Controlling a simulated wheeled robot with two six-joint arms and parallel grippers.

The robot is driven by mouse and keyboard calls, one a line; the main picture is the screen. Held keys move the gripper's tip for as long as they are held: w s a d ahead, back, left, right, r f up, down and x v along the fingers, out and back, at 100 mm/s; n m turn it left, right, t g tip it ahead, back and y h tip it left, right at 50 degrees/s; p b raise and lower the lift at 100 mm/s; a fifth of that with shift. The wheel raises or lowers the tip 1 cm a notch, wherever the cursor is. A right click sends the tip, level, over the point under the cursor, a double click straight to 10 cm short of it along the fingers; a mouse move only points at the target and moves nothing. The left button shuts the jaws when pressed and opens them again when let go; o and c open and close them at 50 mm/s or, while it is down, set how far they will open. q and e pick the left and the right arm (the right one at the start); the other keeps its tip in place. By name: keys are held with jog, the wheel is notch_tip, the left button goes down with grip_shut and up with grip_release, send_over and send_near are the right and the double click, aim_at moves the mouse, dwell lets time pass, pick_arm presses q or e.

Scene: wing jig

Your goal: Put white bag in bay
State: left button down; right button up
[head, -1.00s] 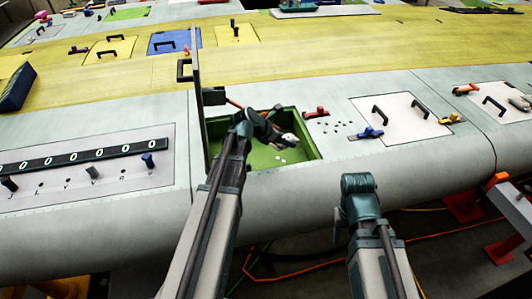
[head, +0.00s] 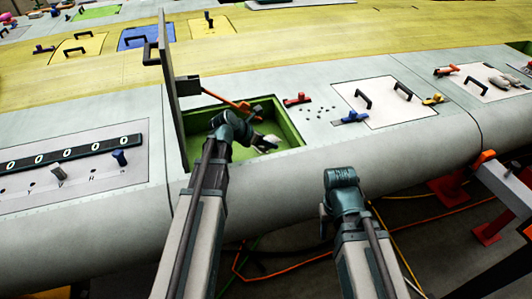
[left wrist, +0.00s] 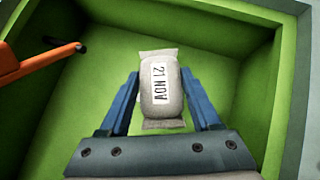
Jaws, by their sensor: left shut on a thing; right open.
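A small pale bag with a "21 NOV" label (left wrist: 161,88) sits between the two blue fingers of my left gripper (left wrist: 160,100), which is shut on it. In the head view the left gripper (head: 258,144) reaches into the opening of the green-lined bay (head: 291,133), and the bag (head: 271,140) shows as a small white patch. The green floor and walls surround the bag in the left wrist view; I cannot tell whether it touches the floor. My right gripper (head: 341,180) is in front of the wing edge, empty; its fingers are mostly hidden.
A raised panel (head: 172,85) stands upright at the bay's left side. An orange rod (left wrist: 38,61) juts into the bay from the left. A red clamp (head: 297,99) and a blue clamp (head: 355,117) lie right of the bay, near a closed white hatch (head: 384,103).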

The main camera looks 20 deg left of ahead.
aim_at(266, 148)
pick_arm(q)
jog(key=shift+f+b, duration=1.8)
jog(key=shift+b, duration=0.05)
jog(key=shift+f, duration=0.2)
jog(key=shift+c, duration=0.5)
grip_release()
jog(key=shift+r, duration=0.1)
jog(key=shift+r, duration=0.15)
